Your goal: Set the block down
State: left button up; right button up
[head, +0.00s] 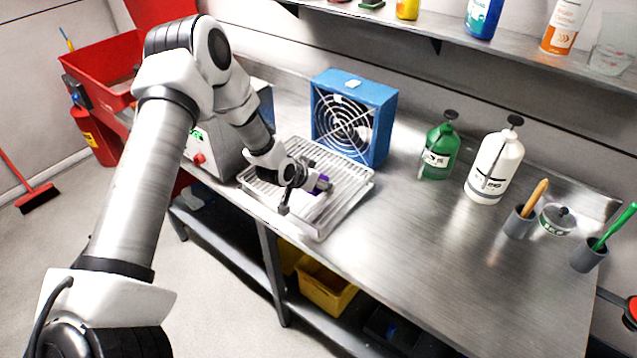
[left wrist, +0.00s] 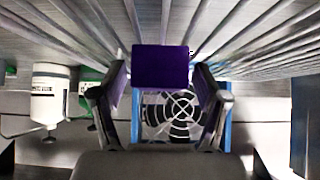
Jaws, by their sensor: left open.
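The purple block (left wrist: 162,68) sits between the two fingers of my left gripper (left wrist: 160,80) in the left wrist view, with a narrow gap on either side. My left gripper is open around it. In the head view my left gripper (head: 304,192) is low over the slatted metal rack (head: 345,195), and only a bit of the purple block (head: 321,187) shows past the fingers. The block appears to rest on the slats; its underside is hidden. My right gripper is in neither view.
A blue boxed fan (head: 352,115) stands just behind the rack. A grey machine (head: 213,148) is left of it. A green bottle (head: 438,148) and white bottle (head: 493,165) stand to the right. The steel bench (head: 420,240) is clear at front right.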

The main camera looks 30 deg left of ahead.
pick_arm(q)
jog(key=shift+s+r, duration=0.1)
jog(key=shift+s, duration=0.1)
jog(key=shift+s+d+r, duration=0.1)
jog(key=shift+s+r, duration=0.1)
jog(key=shift+s, duration=0.05)
jog(key=c, duration=0.5)
jog(key=shift+s+r, duration=0.1)
jog(key=shift+s, duration=0.05)
jog(key=c, duration=0.6)
grip_shut()
